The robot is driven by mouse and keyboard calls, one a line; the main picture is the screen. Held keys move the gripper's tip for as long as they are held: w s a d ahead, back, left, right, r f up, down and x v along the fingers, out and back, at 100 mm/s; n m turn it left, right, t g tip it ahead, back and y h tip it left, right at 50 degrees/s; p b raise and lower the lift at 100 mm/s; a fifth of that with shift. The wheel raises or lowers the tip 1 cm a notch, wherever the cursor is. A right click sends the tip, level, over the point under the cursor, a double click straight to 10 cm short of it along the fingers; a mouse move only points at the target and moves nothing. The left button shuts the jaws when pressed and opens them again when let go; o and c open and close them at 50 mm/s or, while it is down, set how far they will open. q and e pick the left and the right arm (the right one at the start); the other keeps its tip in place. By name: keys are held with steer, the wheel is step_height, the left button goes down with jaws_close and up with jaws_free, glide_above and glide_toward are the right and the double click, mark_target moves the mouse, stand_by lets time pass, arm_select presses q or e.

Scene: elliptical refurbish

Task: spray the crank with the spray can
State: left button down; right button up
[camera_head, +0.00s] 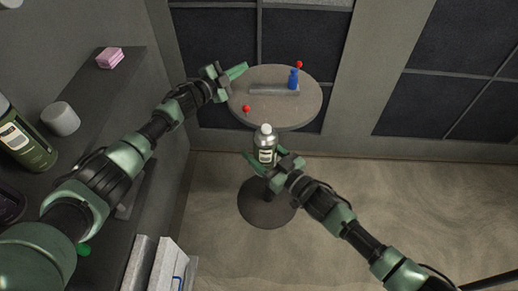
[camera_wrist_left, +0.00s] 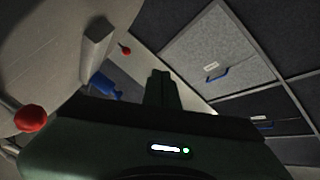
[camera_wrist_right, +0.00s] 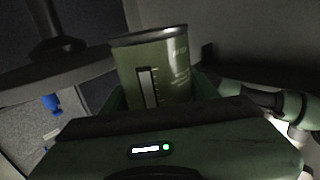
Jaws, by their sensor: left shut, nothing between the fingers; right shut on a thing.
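The spray can (camera_head: 265,143) has a pale cap and a label in the head view. My right gripper (camera_head: 268,163) is shut on it, just off the front edge of the round table. In the right wrist view the can (camera_wrist_right: 160,70) shows a green body with a dark rim. On the table, a grey bar (camera_head: 272,89) lies with a blue part (camera_head: 293,79) at its right end; red knobs sit behind it (camera_head: 299,64) and at the front left (camera_head: 246,108). I cannot tell which part is the crank. My left gripper (camera_head: 240,71) is shut and empty by the table's back left edge.
The round table (camera_head: 305,103) stands near dark panelled cabinets (camera_head: 300,35). A dark shelf at left holds a pink block (camera_head: 110,57), a grey rounded item (camera_head: 61,119) and a large green bottle (camera_head: 25,140).

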arm_select(q)
steer(key=s+d+r+m+g+h, duration=0.3)
steer(key=d+r+m, duration=0.2)
steer(key=d, duration=0.1)
steer(key=s+d+r+m+g+h, duration=0.2)
steer(key=d+r+m+g, duration=0.15)
steer(key=d+r, duration=0.25)
steer(key=s+d+r+m+g+y, duration=0.1)
steer(key=s+d+r+m+g, duration=0.1)
steer(key=s+d+m+g, duration=0.3)
steer(key=s+d+r+m+g+y, duration=0.1)
steer(key=s+d+r+m+g, duration=0.2)
steer(key=s+m, duration=0.4)
steer(key=s+f+m+y, duration=0.3)
steer(key=s+m+y, duration=0.3)
steer(key=s, duration=0.1)
steer(key=s+a+m+y, duration=0.2)
steer(key=a+m+y, duration=0.1)
steer(key=a+y, duration=0.65)
steer(key=shift+n+t+h, duration=0.25)
steer(key=shift+t+h, duration=0.2)
steer(key=shift+h, duration=0.5)
steer(key=shift+a+f, duration=0.3)
steer(key=shift+f, duration=0.8)
steer(key=shift+a+f, duration=0.25)
steer(key=shift+f, duration=0.85)
steer(key=shift+a+f, duration=0.3)
steer(key=shift+f, duration=0.8)
steer(key=shift+f, duration=0.15)
